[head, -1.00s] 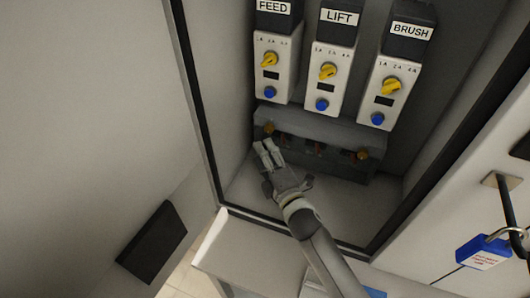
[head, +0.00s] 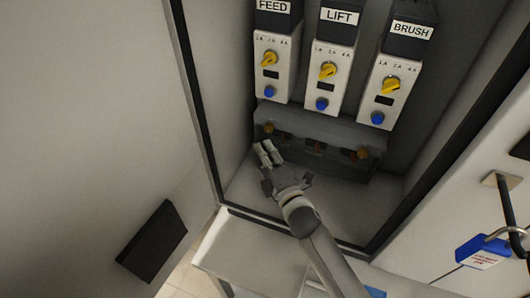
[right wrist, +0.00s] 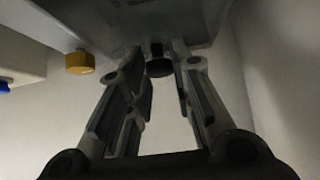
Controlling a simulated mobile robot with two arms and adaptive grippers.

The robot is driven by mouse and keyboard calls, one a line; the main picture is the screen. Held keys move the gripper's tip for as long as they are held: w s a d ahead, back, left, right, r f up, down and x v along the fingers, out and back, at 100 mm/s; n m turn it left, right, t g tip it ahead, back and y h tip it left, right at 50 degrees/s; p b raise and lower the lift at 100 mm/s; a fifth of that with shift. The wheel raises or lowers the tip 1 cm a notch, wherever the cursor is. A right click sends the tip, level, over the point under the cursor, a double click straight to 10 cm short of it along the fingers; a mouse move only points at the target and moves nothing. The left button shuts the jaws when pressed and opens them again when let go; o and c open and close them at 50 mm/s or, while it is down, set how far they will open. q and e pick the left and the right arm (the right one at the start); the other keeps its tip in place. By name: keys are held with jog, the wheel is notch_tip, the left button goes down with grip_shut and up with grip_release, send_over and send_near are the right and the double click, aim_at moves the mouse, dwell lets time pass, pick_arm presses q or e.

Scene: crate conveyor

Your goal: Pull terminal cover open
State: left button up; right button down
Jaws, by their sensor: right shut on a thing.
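The terminal cover (head: 335,127) is a grey, see-through-looking panel over the terminal strip, low in the open cabinet below the three modules. Orange-yellow knobs show at its ends. My right gripper (head: 266,153) reaches up from below to the cover's lower left part. In the right wrist view its fingers (right wrist: 159,75) are close around a small dark knob (right wrist: 158,68) under the grey panel (right wrist: 150,25). The gripper is shut on this knob, which the fingers hide in the head view. My left gripper is not in view.
Modules labelled FEED (head: 279,62), LIFT (head: 334,68) and BRUSH (head: 398,72) stand above the cover, with yellow selectors and blue buttons. The cabinet frame (head: 205,130) borders the opening. The cabinet floor is clear.

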jog(key=s+d+n+g+y+p, duration=0.1)
jog(key=s+n+g+y+p, duration=0.4)
jog(key=s, duration=1.3)
jog(key=shift+s+d+n+g+y, duration=0.2)
jog(key=shift+d+n+g+y, duration=0.1)
jog(key=shift+n+g+y, duration=1.25)
jog(key=shift+m+t+y, duration=0.25)
jog(key=shift+m, duration=0.1)
jog(key=c, duration=1.3)
grip_release()
jog(key=v, duration=0.7)
jog(key=shift+s+d, duration=0.1)
jog(key=shift+d, duration=0.1)
